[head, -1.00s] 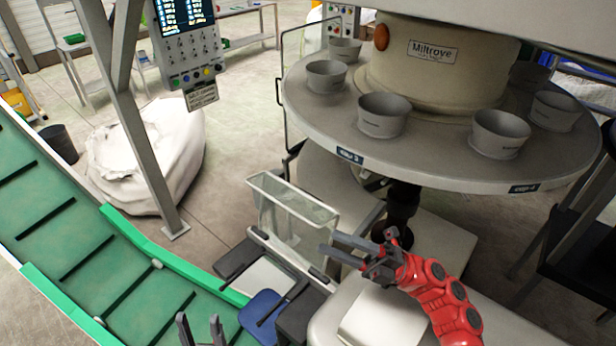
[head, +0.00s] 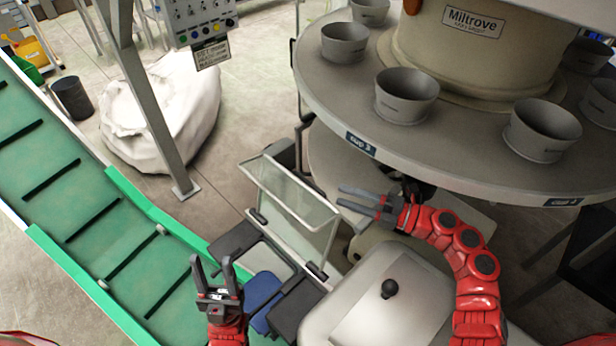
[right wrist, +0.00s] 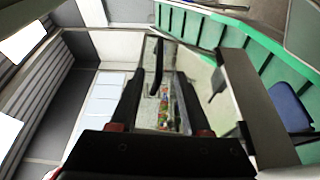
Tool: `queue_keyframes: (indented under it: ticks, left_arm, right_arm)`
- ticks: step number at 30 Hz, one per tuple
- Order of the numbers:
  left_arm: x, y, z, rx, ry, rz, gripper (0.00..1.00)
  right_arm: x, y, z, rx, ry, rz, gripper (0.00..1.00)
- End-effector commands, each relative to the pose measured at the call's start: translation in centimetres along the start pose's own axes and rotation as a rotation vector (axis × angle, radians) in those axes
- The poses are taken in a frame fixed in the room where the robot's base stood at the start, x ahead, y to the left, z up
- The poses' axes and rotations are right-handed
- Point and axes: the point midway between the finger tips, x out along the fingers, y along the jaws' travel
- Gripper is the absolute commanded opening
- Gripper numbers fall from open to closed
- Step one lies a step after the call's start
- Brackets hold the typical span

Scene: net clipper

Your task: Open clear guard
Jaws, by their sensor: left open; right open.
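The clear guard (head: 292,205) is a see-through panel in a pale frame, standing tilted upright on its hinge side below the round table. My right gripper (head: 358,201) is open just right of the guard's upper edge, with its fingers pointing left at it. I cannot tell whether they touch. In the right wrist view the guard's clear panel (right wrist: 172,60) appears beyond the open dark fingers (right wrist: 165,105). My left gripper (head: 214,268) is open, pointing up, at the lower left beside the green conveyor, apart from the guard.
A round grey table (head: 450,130) with several grey cups overhangs the right side. A green conveyor (head: 90,215) runs along the left. A post (head: 150,110) and a white sack (head: 195,95) stand behind.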

Motion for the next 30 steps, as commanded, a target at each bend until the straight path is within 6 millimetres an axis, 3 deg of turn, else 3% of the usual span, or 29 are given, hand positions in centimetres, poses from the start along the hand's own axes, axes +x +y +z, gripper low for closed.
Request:
queue_keyframes:
  ticks: [1,6,12,18,26,27,30]
  left_arm:
    - [1.1,-0.1,-0.2,0.0,0.0,0.0,0.5]
    - [2.7,-0.1,-0.5,0.0,0.0,0.0,0.5]
    - [4.0,-0.2,-0.7,0.0,0.0,0.0,0.5]
    - [4.4,-0.2,-0.7,0.0,0.0,0.0,0.5]
    - [4.4,-0.2,-0.7,0.0,0.0,0.0,0.5]
    - [4.4,-0.2,-0.7,0.0,0.0,0.0,0.5]
    - [4.4,-0.2,-0.7,0.0,0.0,0.0,0.5]
  right_arm:
    - [1.3,0.7,-0.2,0.001,0.006,0.002,0.47]
    - [5.4,0.7,-0.2,0.0,0.005,0.002,0.47]
    - [8.9,0.5,-0.1,-0.001,0.004,0.002,0.47]
    - [10.5,0.1,-0.1,-0.001,0.002,0.0,0.47]
    - [10.6,0.0,-0.1,-0.001,0.002,0.0,0.47]
    - [10.6,0.0,-0.1,-0.001,0.002,0.0,0.45]
    - [10.6,0.0,-0.1,-0.001,0.002,0.0,0.27]
